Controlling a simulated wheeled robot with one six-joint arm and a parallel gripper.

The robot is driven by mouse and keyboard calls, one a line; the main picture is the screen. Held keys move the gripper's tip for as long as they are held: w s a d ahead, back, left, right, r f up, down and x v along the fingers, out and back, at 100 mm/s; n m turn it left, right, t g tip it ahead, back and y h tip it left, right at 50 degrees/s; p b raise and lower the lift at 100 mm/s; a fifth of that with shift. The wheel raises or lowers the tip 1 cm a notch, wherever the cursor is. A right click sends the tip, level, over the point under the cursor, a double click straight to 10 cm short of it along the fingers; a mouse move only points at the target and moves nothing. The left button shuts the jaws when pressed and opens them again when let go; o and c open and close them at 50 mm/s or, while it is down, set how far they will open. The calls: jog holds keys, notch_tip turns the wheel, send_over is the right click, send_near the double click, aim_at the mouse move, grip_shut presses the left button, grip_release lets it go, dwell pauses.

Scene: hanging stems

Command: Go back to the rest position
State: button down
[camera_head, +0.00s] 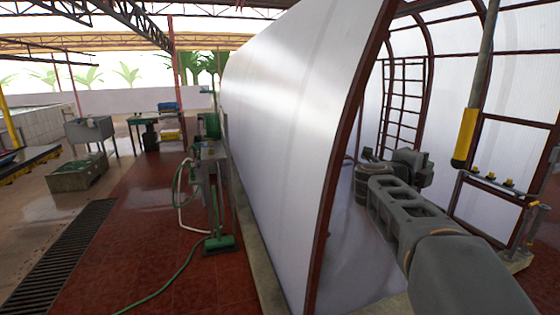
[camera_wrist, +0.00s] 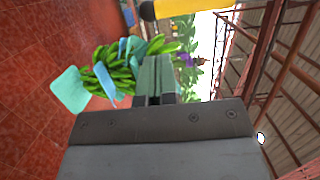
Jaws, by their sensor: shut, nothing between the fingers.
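In the camera_head view my grey arm reaches from the lower right towards the tunnel opening, and the gripper's fingers cannot be made out there. Beyond the fingers in the wrist view is a bunch of green bananas (camera_wrist: 104,55), with pale teal and blue sheets (camera_wrist: 69,90) around it. The fingers overlap part of this background, and I cannot tell the distance.
A hanging pole with a yellow end (camera_head: 465,138) is right of my arm; a yellow piece (camera_wrist: 185,7) shows in the wrist view. The white tunnel wall (camera_head: 285,110) stands left of my arm. A rail with yellow fittings (camera_head: 490,180) is at right. Red floor (camera_head: 120,240) is open at left.

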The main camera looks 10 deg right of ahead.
jog(key=w+a+f+n+t+y, duration=0.5)
jog(key=w+a+n+t+y, duration=0.35)
jog(key=n, duration=0.55)
jog(key=s+a+f+n+g+y, duration=0.2)
jog(key=s+a+f+n+y, duration=0.2)
jog(key=a+f+n+y, duration=0.5)
jog(key=s+a+f+n+g, duration=0.3)
jog(key=s+f, duration=0.3)
jog(key=s, duration=0.3)
jog(key=s+a+f+n+g, duration=0.3)
jog(key=s+f+n+g, duration=0.2)
jog(key=s, duration=0.5)
jog(key=shift+s+a+f+n+g+h, duration=0.25)
jog(key=shift+f+g+h, duration=0.25)
jog(key=shift+f, duration=0.3)
jog(key=shift+d, duration=0.2)
